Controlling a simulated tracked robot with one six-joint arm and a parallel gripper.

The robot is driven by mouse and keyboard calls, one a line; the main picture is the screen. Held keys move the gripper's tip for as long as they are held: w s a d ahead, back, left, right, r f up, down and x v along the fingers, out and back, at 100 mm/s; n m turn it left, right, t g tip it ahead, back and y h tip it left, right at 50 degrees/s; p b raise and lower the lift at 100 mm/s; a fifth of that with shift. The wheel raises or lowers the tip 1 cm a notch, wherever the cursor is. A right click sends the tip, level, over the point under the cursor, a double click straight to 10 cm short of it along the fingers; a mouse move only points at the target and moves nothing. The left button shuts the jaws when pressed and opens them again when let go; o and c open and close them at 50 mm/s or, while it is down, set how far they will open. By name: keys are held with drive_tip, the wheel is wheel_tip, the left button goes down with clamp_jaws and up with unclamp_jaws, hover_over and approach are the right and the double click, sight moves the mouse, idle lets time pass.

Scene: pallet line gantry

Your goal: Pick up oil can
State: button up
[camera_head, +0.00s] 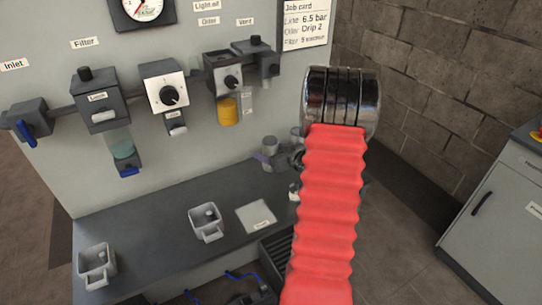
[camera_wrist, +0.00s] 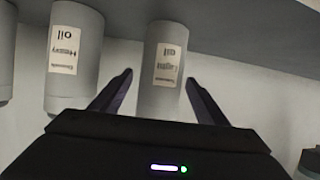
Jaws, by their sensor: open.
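In the wrist view a pale grey can (camera_wrist: 166,45) carries a label reading light oil, upside down in the picture. A second grey can (camera_wrist: 74,55), labelled heavy oil, is to its left. My gripper (camera_wrist: 159,78) is open, with its fingers on either side of the light oil can in the picture. I cannot tell how far the fingertips are from that can, and no contact shows.
The grey bench (camera_head: 165,225) carries two small grey bins (camera_head: 206,222) (camera_head: 97,262) and a pale square plate (camera_head: 255,217). Above it, a filter (camera_head: 97,97), a dial regulator (camera_head: 165,90) and an oiler with amber bowl (camera_head: 228,110) stick out. A cabinet (camera_head: 497,205) stands right.

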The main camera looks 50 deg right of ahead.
idle(0.4)
drive_tip(key=c, duration=1.4)
